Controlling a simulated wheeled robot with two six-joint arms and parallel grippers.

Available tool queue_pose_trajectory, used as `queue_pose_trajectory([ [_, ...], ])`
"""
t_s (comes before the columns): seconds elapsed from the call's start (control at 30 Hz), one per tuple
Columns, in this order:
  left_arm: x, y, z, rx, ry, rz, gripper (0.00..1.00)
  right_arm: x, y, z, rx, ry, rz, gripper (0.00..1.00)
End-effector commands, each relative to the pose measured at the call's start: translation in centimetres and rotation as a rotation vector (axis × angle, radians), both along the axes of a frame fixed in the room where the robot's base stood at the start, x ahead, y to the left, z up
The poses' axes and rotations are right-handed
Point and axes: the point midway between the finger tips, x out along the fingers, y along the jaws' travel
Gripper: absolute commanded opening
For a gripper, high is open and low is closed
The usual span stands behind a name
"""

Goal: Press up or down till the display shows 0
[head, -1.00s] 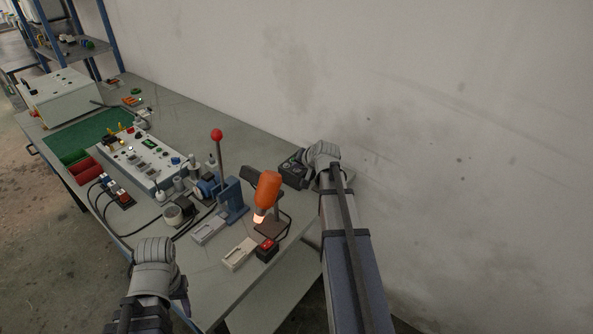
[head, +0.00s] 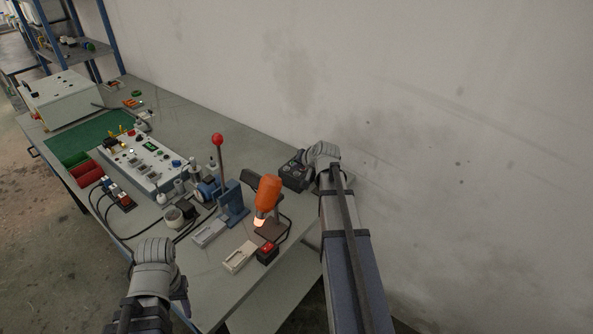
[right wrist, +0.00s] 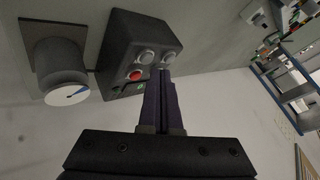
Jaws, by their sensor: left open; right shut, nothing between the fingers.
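A dark control box (head: 293,174) stands on the bench near the wall. In the right wrist view the box (right wrist: 122,45) shows two grey round buttons (right wrist: 146,57), a red button (right wrist: 135,75) and a small green-lit display (right wrist: 141,86). The display is partly hidden by my finger, and its digit cannot be read. My right gripper (right wrist: 162,74) is shut and empty, its tips at the box face close to the grey buttons; I cannot tell whether they touch. My left gripper (head: 181,291) is open at the bench's front edge, far from the box and partly hidden by its wrist.
A round device with a white dial (right wrist: 67,95) is beside the box. An orange heat gun (head: 267,193), a blue press with a red knob (head: 232,200) and a white control panel (head: 146,165) stand along the bench. The wall (head: 430,120) is close behind.

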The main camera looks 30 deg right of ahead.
Motion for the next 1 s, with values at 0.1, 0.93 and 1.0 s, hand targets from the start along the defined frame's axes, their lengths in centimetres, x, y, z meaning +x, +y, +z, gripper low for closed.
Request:
queue_pose_trajectory([
  [0.1,0.0,0.0,0.2,0.000,0.000,0.000,0.50,0.0,0.0,0.2,0.000,0.000,0.000,0.00],
  [0.93,0.0,0.0,5.2,0.000,0.000,0.000,0.50,0.0,0.0,5.2,0.000,0.000,0.000,0.00],
  [1.0,0.0,0.0,5.3,0.000,0.000,0.000,0.50,0.0,0.0,5.3,0.000,0.000,0.000,0.00],
])
